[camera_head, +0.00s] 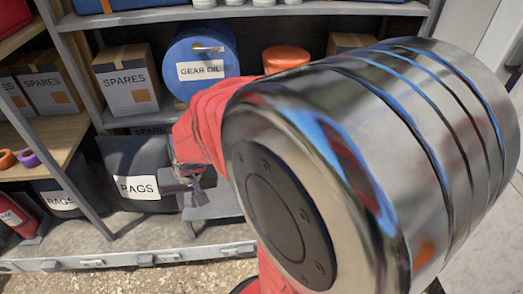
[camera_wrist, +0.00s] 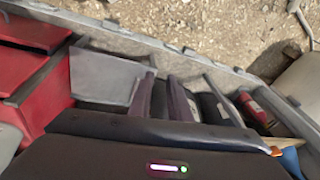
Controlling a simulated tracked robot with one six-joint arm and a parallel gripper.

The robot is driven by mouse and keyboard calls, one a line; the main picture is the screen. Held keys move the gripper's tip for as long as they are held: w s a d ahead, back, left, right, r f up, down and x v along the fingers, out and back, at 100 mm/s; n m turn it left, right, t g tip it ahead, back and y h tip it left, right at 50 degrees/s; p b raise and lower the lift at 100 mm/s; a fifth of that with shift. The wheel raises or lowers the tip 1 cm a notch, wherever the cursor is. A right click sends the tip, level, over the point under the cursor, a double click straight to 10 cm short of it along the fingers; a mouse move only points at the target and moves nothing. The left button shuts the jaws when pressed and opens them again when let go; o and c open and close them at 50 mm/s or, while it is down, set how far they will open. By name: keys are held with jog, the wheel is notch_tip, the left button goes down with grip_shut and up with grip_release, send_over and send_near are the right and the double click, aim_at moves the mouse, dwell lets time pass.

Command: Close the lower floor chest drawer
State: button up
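My gripper (camera_wrist: 162,85) shows in the wrist view as two dark fingers with a gap between them, and I see nothing held. In the head view my gripper (camera_head: 196,192) is low, just right of the dark bin labelled RAGS. A red chest-like unit (camera_wrist: 45,95) stands at the left of the wrist view, with stepped red parts and dark gaps between them. I cannot tell which part is the lower drawer or how far out it is. My gripper is apart from the red unit. In the head view my large metal arm link hides the area on the right.
A grey panel (camera_wrist: 103,76) lies between the red unit and my fingers. The RAGS bin (camera_head: 137,165), a blue gear oil drum (camera_head: 202,48) and SPARES boxes (camera_head: 127,75) fill the shelving. A low grey ledge (camera_head: 128,254) runs along the front, with bare muddy ground before it.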

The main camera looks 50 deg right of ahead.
jog(key=s+d+f+m+g+h, duration=0.1)
jog(key=d+f+m, duration=0.4)
jog(key=f, duration=0.5)
jog(key=d+f+m, duration=0.3)
jog(key=d+f, duration=0.3)
jog(key=f, duration=0.5)
jog(key=s+d+f+m+g+h, duration=0.1)
jog(key=d+f+m, duration=0.4)
jog(key=f, duration=0.5)
jog(key=s+d+f+m+g+h, duration=0.5)
jog(key=s+d+f+m, duration=0.4)
jog(key=s+d+f, duration=0.6)
jog(key=s+d+r+m+g+h, duration=0.1)
jog(key=s+d+r+m+h, duration=0.2)
jog(key=r+h, duration=0.1)
jog(key=s+d+r+m+g+h, duration=0.1)
jog(key=s+d+r+m+h, duration=0.2)
jog(key=r, duration=0.3)
jog(key=shift+s+r+h, duration=0.3)
jog(key=shift+s+h, duration=0.15)
jog(key=shift+h, duration=0.05)
jog(key=shift+d, duration=0.1)
